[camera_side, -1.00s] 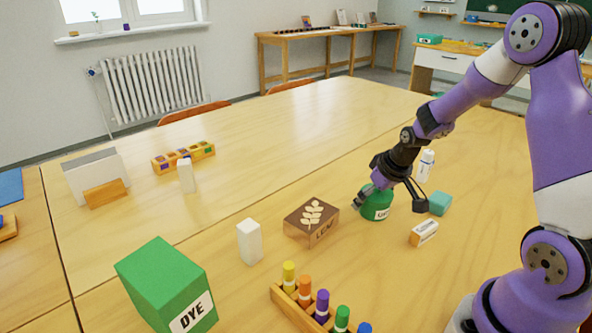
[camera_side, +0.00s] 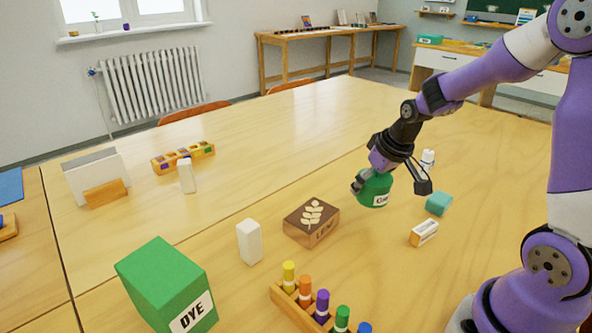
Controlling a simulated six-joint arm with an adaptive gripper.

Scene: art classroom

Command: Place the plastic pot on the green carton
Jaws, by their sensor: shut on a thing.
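The plastic pot (camera_side: 374,191) is green with a white label. My gripper (camera_side: 372,178) is shut on it from above and seems to hold it a little above the table. The gripper covers the pot's top. The green carton (camera_side: 165,283), a box with a white label reading "DYE", stands on the table at the front left, well apart from the pot. Its top is bare.
Between pot and carton stand a brown wooden box (camera_side: 311,221) with a leaf mark and a white block (camera_side: 249,241). A rack of coloured pegs (camera_side: 309,309) is at the front. A teal block (camera_side: 438,203), an eraser (camera_side: 424,233) and a white bottle (camera_side: 428,161) lie right of the pot.

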